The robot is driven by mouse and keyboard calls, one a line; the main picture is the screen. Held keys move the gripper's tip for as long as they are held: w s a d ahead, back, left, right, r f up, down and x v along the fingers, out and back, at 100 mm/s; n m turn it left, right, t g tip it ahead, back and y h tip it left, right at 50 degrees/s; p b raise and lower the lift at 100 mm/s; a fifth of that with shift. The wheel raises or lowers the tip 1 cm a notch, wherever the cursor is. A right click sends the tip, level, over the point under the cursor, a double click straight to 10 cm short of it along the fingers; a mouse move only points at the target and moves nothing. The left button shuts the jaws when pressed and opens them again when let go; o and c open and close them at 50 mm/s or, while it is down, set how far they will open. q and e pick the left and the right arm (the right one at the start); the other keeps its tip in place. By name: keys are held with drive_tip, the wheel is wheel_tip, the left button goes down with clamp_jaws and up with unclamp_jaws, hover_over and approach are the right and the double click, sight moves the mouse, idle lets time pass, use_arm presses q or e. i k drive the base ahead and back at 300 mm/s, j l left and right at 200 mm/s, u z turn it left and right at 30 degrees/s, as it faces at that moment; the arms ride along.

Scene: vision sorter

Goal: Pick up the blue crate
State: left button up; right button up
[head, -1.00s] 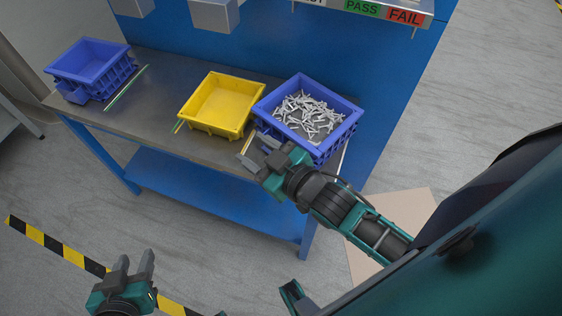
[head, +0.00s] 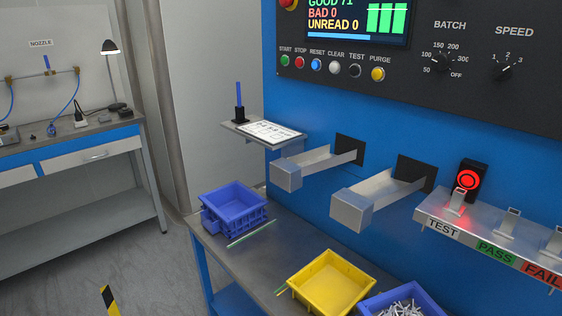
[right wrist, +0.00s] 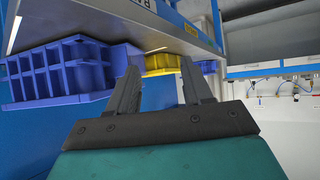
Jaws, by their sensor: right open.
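In the head view an empty-looking blue crate (head: 234,211) sits at the left end of the bench. A second blue crate (head: 402,301) holding light grey metal parts is cut off by the bottom edge. My right gripper (right wrist: 159,66) shows only in the right wrist view, open, with nothing between its fingers. There a large blue crate (right wrist: 58,73) fills the left side, close beside the left finger; I cannot tell if they touch. A smaller blue crate (right wrist: 208,67) shows farther off, past the right finger. My left gripper is out of view.
A yellow crate (head: 332,283) stands between the blue crates and also shows in the right wrist view (right wrist: 160,64). Two metal chutes (head: 316,166) (head: 380,196) jut out above the bench (head: 262,265). A labelled rail (head: 490,243) is at the right. Bare bench separates the left blue and yellow crates.

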sight(233, 209)
drive_tip(key=i+j, duration=0.2)
drive_tip(key=j, duration=0.15)
drive_tip(key=i+j+z, duration=0.15)
drive_tip(key=j, duration=0.2)
drive_tip(key=i+j, duration=0.2)
drive_tip(key=j, duration=0.15)
drive_tip(key=i+j+z, duration=0.1)
drive_tip(key=j, duration=0.3)
drive_tip(key=i+j, duration=0.25)
drive_tip(key=j, duration=0.15)
drive_tip(key=i+j+z, duration=0.15)
drive_tip(key=j, duration=0.2)
drive_tip(key=i+j, duration=0.15)
drive_tip(key=j, duration=0.25)
